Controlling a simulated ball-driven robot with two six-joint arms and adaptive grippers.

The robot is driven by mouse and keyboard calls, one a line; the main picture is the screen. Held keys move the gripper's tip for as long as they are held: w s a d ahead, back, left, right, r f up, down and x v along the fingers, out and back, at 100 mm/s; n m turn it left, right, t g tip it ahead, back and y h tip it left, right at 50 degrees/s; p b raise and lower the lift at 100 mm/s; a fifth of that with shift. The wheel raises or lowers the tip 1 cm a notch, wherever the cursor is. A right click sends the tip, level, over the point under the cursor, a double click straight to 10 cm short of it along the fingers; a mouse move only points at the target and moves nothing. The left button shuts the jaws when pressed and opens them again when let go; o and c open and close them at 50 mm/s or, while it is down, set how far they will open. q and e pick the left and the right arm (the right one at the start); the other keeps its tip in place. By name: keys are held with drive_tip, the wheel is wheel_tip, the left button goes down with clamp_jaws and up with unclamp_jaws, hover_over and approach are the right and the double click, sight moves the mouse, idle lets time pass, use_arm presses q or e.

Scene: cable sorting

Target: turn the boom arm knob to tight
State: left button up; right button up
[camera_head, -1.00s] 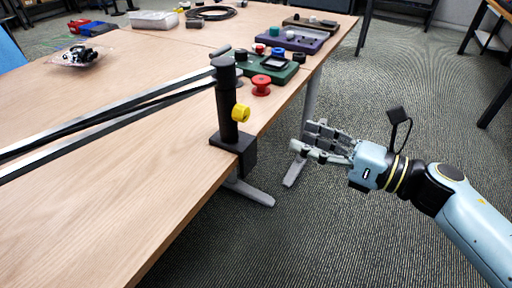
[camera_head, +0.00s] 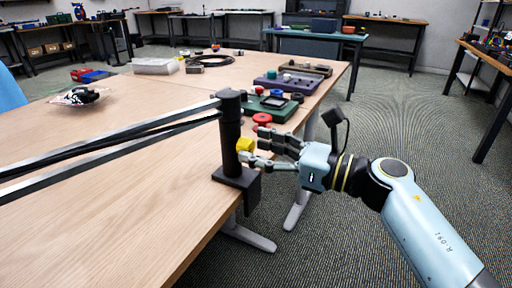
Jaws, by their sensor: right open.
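The yellow knob (camera_head: 245,145) sits on the right side of the black boom arm post (camera_head: 230,125), which is clamped at the table's edge by a black base (camera_head: 236,178). The metal boom arm (camera_head: 110,137) runs left from the top of the post. My right gripper (camera_head: 254,146) is open, its fingers pointing left at the knob. The fingertips are right beside the knob; I cannot tell whether they touch it. My left gripper is not in view.
Behind the post lie a red spool (camera_head: 262,119), a green board (camera_head: 265,108) and a purple tray (camera_head: 286,82). A clear bag (camera_head: 80,96) lies at the left. A coiled black cable (camera_head: 208,60) lies further back. The wooden table (camera_head: 130,215) is clear in front.

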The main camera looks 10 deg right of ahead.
drive_tip(key=shift+w+a, duration=0.3)
drive_tip(key=shift+a, duration=0.1)
clamp_jaws()
